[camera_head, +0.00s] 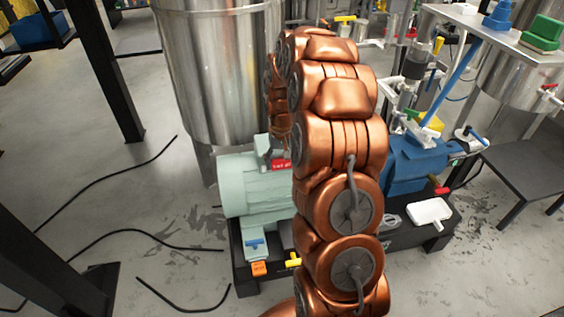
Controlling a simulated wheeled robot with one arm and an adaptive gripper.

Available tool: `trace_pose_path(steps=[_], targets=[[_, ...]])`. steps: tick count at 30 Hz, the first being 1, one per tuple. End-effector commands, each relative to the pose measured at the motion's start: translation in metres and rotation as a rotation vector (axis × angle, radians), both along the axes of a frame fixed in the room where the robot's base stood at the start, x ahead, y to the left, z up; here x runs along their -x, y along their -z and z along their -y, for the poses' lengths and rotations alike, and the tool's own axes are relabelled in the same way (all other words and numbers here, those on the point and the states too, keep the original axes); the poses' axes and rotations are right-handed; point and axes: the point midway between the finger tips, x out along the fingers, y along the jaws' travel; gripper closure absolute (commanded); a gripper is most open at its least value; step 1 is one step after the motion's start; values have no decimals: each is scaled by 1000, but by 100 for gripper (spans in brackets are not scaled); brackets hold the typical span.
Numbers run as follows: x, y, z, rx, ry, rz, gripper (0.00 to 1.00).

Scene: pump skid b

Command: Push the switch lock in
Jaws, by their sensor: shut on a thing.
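A small red part with white lettering (281,165) shows on top of the pale green motor (248,187), just left of my copper arm. It may be the switch lock or a tag on it; it is too small to tell. My arm rises in front of the skid, bends over and comes down on the far side near the red part. My gripper is hidden behind the arm links, so its contact with the lock cannot be seen.
A large steel tank (221,75) stands behind the motor. A blue pump (412,162) and a white tray (429,212) are right of my arm on the dark skid base (262,277). Black cables (110,233) lie on the floor at left. A grey table (525,165) stands at right.

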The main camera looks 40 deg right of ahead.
Motion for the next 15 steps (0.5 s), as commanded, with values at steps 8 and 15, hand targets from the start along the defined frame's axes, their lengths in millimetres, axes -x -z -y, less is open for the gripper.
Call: trace_pose_path(steps=[8, 15], targets=[[-4, -1, 1, 5, 0, 11, 6], [-3, -1, 2, 4, 1, 9, 2]])
